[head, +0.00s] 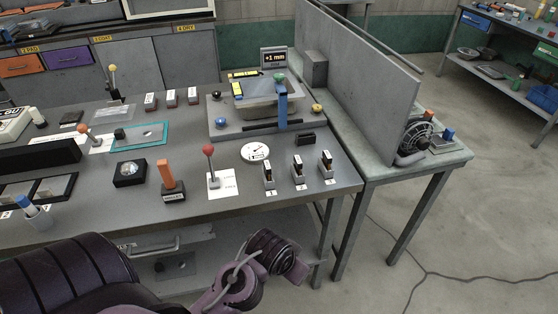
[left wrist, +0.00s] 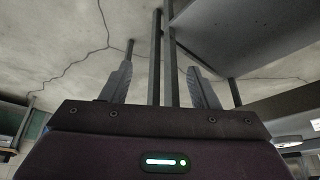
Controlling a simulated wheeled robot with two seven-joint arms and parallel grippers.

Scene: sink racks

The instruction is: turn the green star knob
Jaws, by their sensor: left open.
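The green star knob (head: 279,77) is small in the head view. It sits at the back of a grey fixture (head: 212,127) on the workbench, behind a blue upright post (head: 282,105); its lobes are too small to make out. My left gripper (left wrist: 161,80) shows in the left wrist view with its two fingers apart and nothing between them. Floor and bench legs show beyond it, so it is well away from the knob. In the head view my left arm is low in front of the bench, and its fingers are not visible. My right gripper is in neither view.
A black knob (head: 216,95), a blue knob (head: 222,122) and a yellow knob (head: 318,108) sit on the same fixture. A tall grey panel (head: 355,75) rises right of the fixture.

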